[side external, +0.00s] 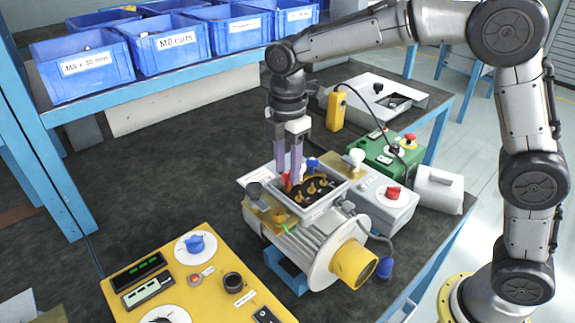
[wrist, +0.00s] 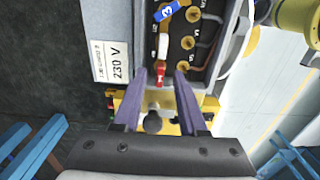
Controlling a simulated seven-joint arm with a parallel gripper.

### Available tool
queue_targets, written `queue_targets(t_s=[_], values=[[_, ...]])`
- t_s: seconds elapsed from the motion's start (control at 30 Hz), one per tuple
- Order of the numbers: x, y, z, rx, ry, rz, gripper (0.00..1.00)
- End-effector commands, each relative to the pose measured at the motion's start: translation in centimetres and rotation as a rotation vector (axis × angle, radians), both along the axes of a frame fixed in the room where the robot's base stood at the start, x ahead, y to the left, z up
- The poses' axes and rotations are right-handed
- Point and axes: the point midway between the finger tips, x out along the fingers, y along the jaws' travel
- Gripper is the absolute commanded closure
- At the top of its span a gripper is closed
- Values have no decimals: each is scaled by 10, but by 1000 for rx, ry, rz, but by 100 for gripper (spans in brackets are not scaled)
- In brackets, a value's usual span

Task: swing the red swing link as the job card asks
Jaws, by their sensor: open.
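The red swing link (wrist: 160,74) shows between my fingertips in the wrist view, at the near end of the open terminal box (wrist: 222,50). In the side view a bit of the red link (side external: 287,182) shows beside my fingers. My gripper (side external: 290,174) points down over the box with its jaws open, a finger on each side of the link. Contact with the link cannot be told. A white link (wrist: 163,45) and a blue link marked 3 (wrist: 166,11) lie beyond the red one. Brass terminal studs (wrist: 187,43) stand beside them. The job card cannot be made out.
A 230 V card (wrist: 112,62) lies left of the box in the wrist view. The motor (side external: 320,240), yellow control panel (side external: 205,285), grey box with red knob (side external: 392,205) and green box (side external: 385,150) crowd around. Blue bins (side external: 82,65) stand behind; the dark bench at left is clear.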

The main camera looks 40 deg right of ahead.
Motion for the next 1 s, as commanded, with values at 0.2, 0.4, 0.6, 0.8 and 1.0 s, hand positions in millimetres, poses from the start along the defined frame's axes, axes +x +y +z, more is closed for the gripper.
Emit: queue_targets(t_s=[0.2,0.4,0.6,0.8,1.0], values=[[0,0,0,0,0,0,88],[0,0,0,0,0,0,100],[0,0,1,0,0,-1,100],[0,0,1,0,-1,-32,100],[0,0,1,0,1,-132,100]])
